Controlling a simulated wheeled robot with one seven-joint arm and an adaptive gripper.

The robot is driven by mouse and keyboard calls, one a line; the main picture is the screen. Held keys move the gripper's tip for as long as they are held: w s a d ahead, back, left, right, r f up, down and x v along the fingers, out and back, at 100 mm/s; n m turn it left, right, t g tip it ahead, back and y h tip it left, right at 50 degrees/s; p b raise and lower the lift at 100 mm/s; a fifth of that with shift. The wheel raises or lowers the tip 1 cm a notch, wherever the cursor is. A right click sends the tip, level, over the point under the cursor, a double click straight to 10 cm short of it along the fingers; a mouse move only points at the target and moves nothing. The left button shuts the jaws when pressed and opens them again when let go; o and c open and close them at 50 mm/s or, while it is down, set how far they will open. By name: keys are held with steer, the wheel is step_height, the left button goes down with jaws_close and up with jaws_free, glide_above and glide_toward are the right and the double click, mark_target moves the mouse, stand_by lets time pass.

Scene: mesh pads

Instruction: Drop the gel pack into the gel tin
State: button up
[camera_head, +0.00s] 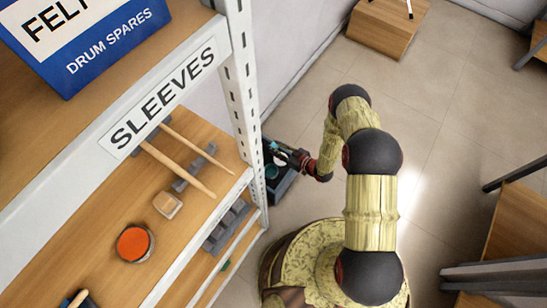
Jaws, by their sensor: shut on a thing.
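My gripper (283,153) is small in the head view, to the right of the white shelf post. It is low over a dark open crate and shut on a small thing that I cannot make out. A teal patch (271,171) shows inside the crate below the gripper. I cannot tell whether it is the gel tin or the gel pack. The shelf post and the gripper hide part of the crate. I cannot identify the gel pack or the gel tin for certain.
The dark crate (285,188) stands beside the shelf post (241,80). The wooden shelf (95,235) holds two sticks, a small clear-sided box (168,204) and a round orange-topped thing (134,243). A wooden box (388,27) stands at the back. Tiled floor (440,110) is clear right of my arm.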

step_height(320, 180, down, 11)
steer(key=s+a+n+g+y+b, duration=0.1)
steer(key=s+b, duration=0.1)
steer(key=b, duration=0.2)
steer(key=shift+s+a, duration=0.2)
steer(key=o, duration=1)
steer(key=shift+o, duration=0.6)
steer(key=shift+d, duration=0.1)
steer(key=v, duration=1.2)
steer(key=shift+f, duration=0.1)
